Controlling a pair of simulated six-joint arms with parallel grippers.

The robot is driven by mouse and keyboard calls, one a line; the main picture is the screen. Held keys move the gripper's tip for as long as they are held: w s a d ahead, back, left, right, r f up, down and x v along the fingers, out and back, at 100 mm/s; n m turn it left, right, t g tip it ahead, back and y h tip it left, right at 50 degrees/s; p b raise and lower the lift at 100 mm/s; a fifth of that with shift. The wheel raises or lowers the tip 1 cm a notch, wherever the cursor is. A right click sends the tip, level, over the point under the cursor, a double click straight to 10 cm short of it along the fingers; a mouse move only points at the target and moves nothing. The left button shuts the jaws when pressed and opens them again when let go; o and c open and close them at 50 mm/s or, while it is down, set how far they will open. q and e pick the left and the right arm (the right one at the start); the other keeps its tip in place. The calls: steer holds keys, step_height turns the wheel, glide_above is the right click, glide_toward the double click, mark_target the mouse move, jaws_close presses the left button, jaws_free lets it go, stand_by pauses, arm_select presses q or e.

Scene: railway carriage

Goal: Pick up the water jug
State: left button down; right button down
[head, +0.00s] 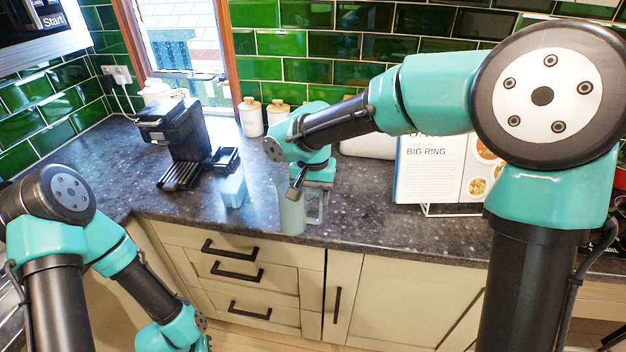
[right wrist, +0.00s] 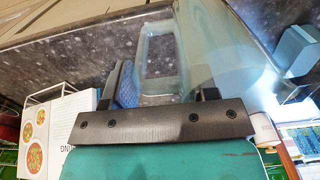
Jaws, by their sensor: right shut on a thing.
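The water jug (head: 291,212) is a pale teal, see-through jug with a handle on its right side. It is upright at the front of the dark counter in the head view. It also shows large in the right wrist view (right wrist: 222,55), with its looped handle to the left. My right gripper (head: 306,187) is at the jug's upper handle side and shut on it; its fingers (right wrist: 160,92) lie either side of the handle area. The exact contact is partly hidden. My left arm hangs low at the left, its fingers out of view.
A black coffee machine (head: 175,135) stands left of the jug, with a small light-blue container (head: 233,190) between them. White canisters (head: 251,117) stand at the back wall. An open cookbook (head: 430,170) on a stand is to the right. The counter's front edge is close.

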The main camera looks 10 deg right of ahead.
steer(key=shift+s+a+r, duration=0.15)
steer(key=shift+s+a, duration=0.05)
steer(key=shift+s, duration=0.8)
steer(key=shift+s+a+r, duration=0.1)
steer(key=shift+s+a, duration=0.1)
steer(key=shift+s, duration=0.8)
steer(key=shift+w, duration=0.15)
